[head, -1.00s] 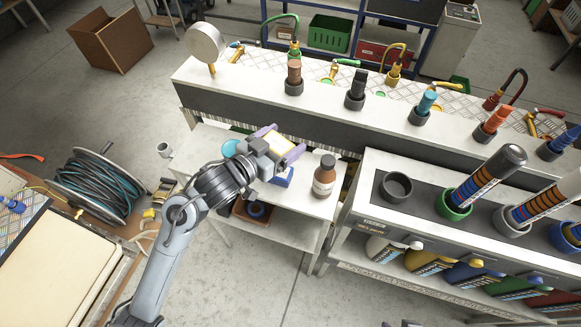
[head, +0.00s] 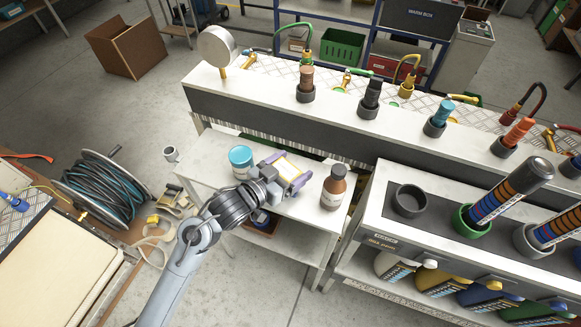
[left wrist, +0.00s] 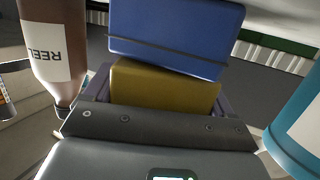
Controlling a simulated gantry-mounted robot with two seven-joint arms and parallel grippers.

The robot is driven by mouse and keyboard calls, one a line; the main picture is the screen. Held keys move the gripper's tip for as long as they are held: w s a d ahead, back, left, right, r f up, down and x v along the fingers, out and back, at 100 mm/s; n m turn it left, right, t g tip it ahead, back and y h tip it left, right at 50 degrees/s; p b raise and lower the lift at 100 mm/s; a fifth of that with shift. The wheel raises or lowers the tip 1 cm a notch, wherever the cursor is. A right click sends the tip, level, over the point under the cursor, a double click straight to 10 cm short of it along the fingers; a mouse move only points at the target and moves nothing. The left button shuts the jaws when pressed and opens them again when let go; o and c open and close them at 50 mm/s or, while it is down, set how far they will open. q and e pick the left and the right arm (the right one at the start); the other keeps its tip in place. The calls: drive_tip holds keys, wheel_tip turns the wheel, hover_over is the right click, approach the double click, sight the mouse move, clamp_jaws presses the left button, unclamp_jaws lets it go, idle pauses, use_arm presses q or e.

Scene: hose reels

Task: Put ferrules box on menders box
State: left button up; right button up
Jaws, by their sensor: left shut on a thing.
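My left gripper (head: 286,171) is shut on a yellow box (head: 288,166) above the small white table. In the left wrist view the yellow box (left wrist: 164,86) sits between the purple fingers. A blue box (left wrist: 176,38) with a dark line along it shows just beyond the yellow box, slightly turned against it. I cannot tell whether the two boxes touch. No label naming ferrules or menders is readable on either. In the head view the gripper mostly hides the blue box. My right gripper is not in view.
A brown bottle (head: 334,187) stands right of the gripper on the small table (head: 213,167). A blue-lidded tub (head: 241,162) stands on its left. The long bench (head: 250,95) rises behind, and a rack with cups (head: 409,199) stands at right.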

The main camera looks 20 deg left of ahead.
use_arm(q)
drive_tip(key=o, duration=1)
drive_tip(key=shift+f, duration=0.15)
drive_tip(key=shift+r, duration=0.25)
drive_tip(key=shift+s+a, duration=0.15)
drive_tip(key=shift+s, duration=0.2)
drive_tip(key=p+v, duration=0.2)
drive_tip(key=v, duration=0.8)
drive_tip(key=s+f+n+g+y, duration=0.1)
drive_tip(key=s+f+g+y, duration=0.1)
drive_tip(key=s, duration=0.4)
drive_tip(key=s+a+f+g+y, duration=0.1)
drive_tip(key=s+f+g+y, duration=0.1)
drive_tip(key=s+f+g, duration=0.3)
drive_tip(key=s+f+n+g+y, duration=0.1)
drive_tip(key=s+f+g+y, duration=0.1)
drive_tip(key=s+f+g, duration=0.2)
drive_tip(key=shift+s+a+f+n, duration=0.15)
drive_tip(key=shift+s+a+f, duration=0.05)
drive_tip(key=shift+s+f, duration=0.75)
drive_tip(key=shift+s+a+f+n, duration=0.2)
drive_tip(key=shift+s+f, duration=0.6)
drive_tip(key=shift+s, duration=0.3)
